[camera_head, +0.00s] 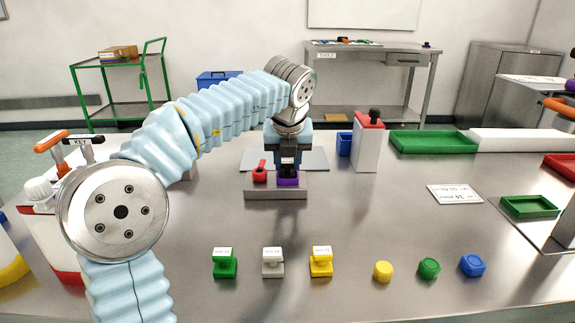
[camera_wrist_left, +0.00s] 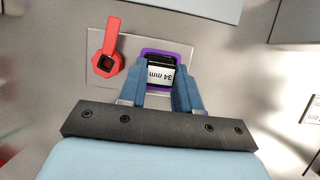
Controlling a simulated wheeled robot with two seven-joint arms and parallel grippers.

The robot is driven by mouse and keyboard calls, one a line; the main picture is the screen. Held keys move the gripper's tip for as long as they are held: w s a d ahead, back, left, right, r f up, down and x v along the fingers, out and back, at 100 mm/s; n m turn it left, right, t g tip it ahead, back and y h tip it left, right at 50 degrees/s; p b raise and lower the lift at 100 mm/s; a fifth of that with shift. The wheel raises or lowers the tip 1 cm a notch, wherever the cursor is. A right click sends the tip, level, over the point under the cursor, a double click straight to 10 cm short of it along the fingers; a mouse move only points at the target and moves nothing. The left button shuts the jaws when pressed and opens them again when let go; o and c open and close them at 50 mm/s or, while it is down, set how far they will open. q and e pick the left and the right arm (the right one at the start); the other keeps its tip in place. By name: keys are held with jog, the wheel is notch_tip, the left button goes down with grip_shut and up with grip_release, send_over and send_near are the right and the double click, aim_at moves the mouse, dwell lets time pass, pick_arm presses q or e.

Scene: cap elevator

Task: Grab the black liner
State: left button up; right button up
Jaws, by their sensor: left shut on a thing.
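My left gripper (camera_head: 289,163) reaches down over a grey block (camera_head: 275,193) in the middle of the table. In the left wrist view its two blue fingers (camera_wrist_left: 162,88) are shut on the black liner (camera_wrist_left: 165,63), which has a white label reading "34 mm". The liner sits inside a purple square holder (camera_wrist_left: 191,60), which also shows in the head view (camera_head: 288,182) on the right part of the block. My right gripper is not in view.
A red piece with a handle (camera_head: 260,174) stands beside the purple holder on the block. A red-topped white box (camera_head: 367,145) is behind to the right. Labelled pieces (camera_head: 272,262) and knobs (camera_head: 428,267) line the front. Green trays (camera_head: 433,142) are at right.

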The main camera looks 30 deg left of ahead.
aim_at(288, 163)
pick_arm(q)
notch_tip(288, 163, up, 9)
jog(key=shift+r, duration=0.35)
dwell(0.3)
